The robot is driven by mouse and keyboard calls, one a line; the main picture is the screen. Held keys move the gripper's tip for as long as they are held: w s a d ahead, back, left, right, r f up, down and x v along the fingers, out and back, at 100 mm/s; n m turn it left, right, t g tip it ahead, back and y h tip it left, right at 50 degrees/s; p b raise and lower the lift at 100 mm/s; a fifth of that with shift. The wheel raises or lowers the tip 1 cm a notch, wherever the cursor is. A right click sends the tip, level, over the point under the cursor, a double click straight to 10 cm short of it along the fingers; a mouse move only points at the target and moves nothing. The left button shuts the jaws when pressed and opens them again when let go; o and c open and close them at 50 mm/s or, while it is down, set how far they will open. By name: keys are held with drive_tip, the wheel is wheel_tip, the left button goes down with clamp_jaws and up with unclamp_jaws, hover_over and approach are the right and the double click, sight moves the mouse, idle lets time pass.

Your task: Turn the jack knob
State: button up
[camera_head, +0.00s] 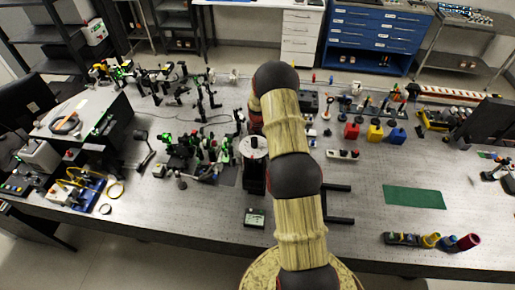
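I cannot make out the jack knob with certainty. A black upright device (254,177) with a round pale disc on top (253,146) stands on the bench, just left of my arm. Two dark bars (338,188) stick out on the right side of my arm; what they belong to is hidden behind it. My arm rises through the middle of the picture, with pale wood-grained links and dark joints. My gripper does not show; the upper arm joint and links cover what lies behind them.
The grey perforated bench (360,225) has free room around a green mat (414,197). Optical mounts (190,150) crowd its left half. Red, yellow and blue blocks (375,132) stand right of my arm. A small meter (255,218) lies near the front edge, with coloured cylinders (468,242) at front right.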

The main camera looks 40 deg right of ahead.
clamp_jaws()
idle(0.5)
